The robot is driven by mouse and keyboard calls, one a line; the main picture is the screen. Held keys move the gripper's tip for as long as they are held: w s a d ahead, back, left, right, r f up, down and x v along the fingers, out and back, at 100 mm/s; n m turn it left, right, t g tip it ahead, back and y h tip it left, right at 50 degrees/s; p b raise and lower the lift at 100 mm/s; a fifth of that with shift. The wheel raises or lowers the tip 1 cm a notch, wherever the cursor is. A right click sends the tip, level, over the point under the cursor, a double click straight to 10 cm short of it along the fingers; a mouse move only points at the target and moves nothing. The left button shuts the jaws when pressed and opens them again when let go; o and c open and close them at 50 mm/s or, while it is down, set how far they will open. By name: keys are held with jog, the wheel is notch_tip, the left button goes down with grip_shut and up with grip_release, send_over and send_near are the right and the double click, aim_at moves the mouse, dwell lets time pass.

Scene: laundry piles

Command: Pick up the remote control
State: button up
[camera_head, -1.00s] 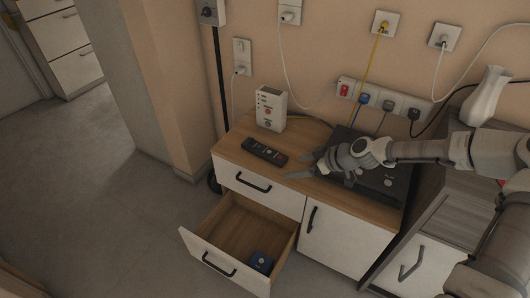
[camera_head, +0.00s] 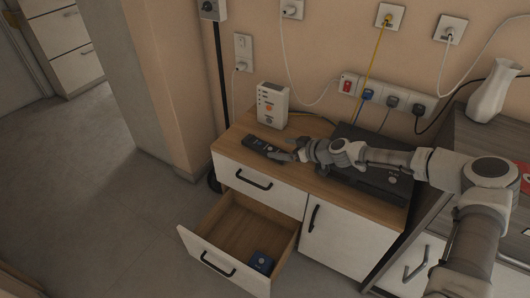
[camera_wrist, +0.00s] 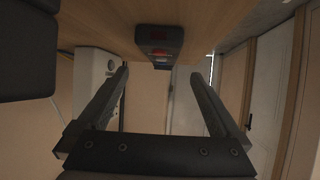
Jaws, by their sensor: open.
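The remote control (camera_head: 256,144) is dark and slim and lies flat on the wooden cabinet top near its front left. In the wrist view its near end (camera_wrist: 160,40) shows at the top centre, with red and bluish buttons, against the wood. My gripper (camera_head: 278,150) is at the remote's right end in the head view and hides part of it. In the wrist view its two fingers (camera_wrist: 160,74) are spread, with nothing held between them. The remote lines up with the gap between the fingers. I cannot tell whether a finger touches it.
A white box (camera_head: 272,104) stands behind the remote. A black device (camera_head: 375,180) lies under my arm on the right. The drawer (camera_head: 222,258) below is open, with a small dark blue box (camera_head: 262,262) inside. A power strip (camera_head: 390,96) and cables hang on the wall.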

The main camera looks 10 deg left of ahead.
aim_at(265, 146)
jog(key=b+x, duration=0.2)
jog(key=x, duration=0.5)
jog(key=shift+a, duration=0.25)
jog(key=shift+s, duration=0.1)
jog(key=c, duration=1.4)
jog(key=shift+c, duration=0.9)
jog(key=shift+r, duration=0.15)
